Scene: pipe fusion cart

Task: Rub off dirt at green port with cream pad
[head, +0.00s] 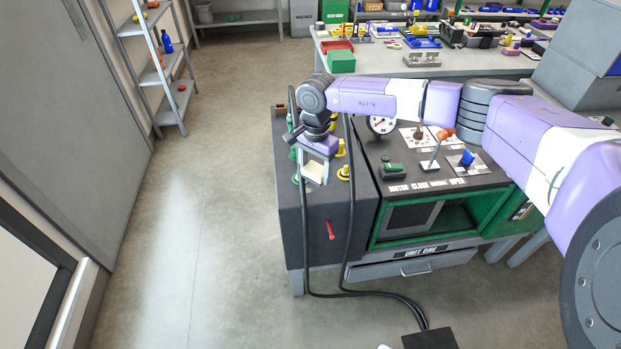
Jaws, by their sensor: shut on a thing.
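My gripper (313,176) is over the left part of the dark cart, pointing down, with its jaws shut on the cream pad (315,169). Green fittings (296,179) show at the left edge of the cart top, just left of my gripper and partly hidden by it. Which of them is the green port is hard to tell. No dirt can be made out at this size. Whether the pad touches anything below it cannot be told from this view.
Yellow fittings (343,173) stand close to the right of my gripper. Black hoses (304,240) hang over the cart front to the floor. A panel with a gauge (381,125) and an orange-tipped lever (440,141) lies farther right. The floor at left is clear.

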